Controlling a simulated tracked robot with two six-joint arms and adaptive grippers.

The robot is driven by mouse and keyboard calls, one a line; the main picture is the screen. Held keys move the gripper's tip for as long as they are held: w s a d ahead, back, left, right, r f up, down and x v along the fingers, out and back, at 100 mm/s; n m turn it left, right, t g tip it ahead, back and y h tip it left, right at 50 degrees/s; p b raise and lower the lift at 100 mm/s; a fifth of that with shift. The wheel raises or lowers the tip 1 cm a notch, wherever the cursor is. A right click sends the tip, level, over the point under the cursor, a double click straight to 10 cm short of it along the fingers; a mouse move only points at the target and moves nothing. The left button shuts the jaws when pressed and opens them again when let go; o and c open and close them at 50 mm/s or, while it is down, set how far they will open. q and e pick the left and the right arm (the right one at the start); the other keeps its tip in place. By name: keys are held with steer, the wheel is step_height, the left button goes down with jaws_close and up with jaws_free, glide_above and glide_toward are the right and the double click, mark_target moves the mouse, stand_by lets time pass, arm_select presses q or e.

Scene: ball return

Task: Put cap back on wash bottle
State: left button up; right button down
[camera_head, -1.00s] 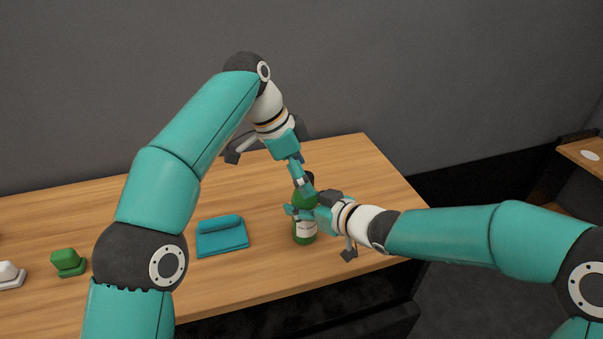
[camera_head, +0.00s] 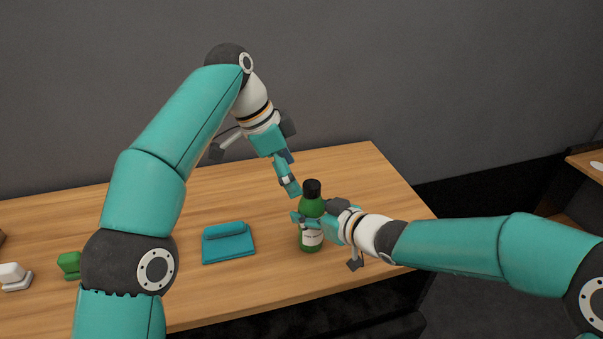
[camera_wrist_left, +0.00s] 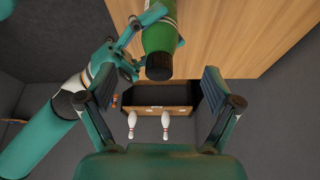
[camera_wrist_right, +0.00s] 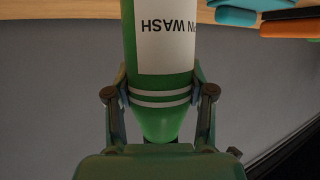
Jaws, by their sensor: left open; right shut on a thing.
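The wash bottle (camera_head: 310,236) is green with a white label and stands upright near the right end of the table. The black cap (camera_head: 312,189) sits on top of its neck; whether it is fully tight I cannot tell. My right gripper (camera_head: 308,218) is shut around the bottle's upper body, as the right wrist view (camera_wrist_right: 158,95) of the gripper shows. My left gripper (camera_head: 290,188) is open and empty, up and to the left of the cap. In the left wrist view the cap (camera_wrist_left: 159,67) lies beyond the open fingers, clear of them.
A green object (camera_head: 69,264) and a white object (camera_head: 13,275) are farther left. In the left wrist view, white pins (camera_wrist_left: 165,123) show near a dark box (camera_wrist_left: 160,97).

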arm_select(q)
steer(key=s+a, duration=0.2)
steer(key=a, duration=0.7)
steer(key=shift+a, duration=0.2)
arm_select(e)
steer(key=shift+c, duration=1.6)
jaws_free()
steer(key=v, duration=1.2)
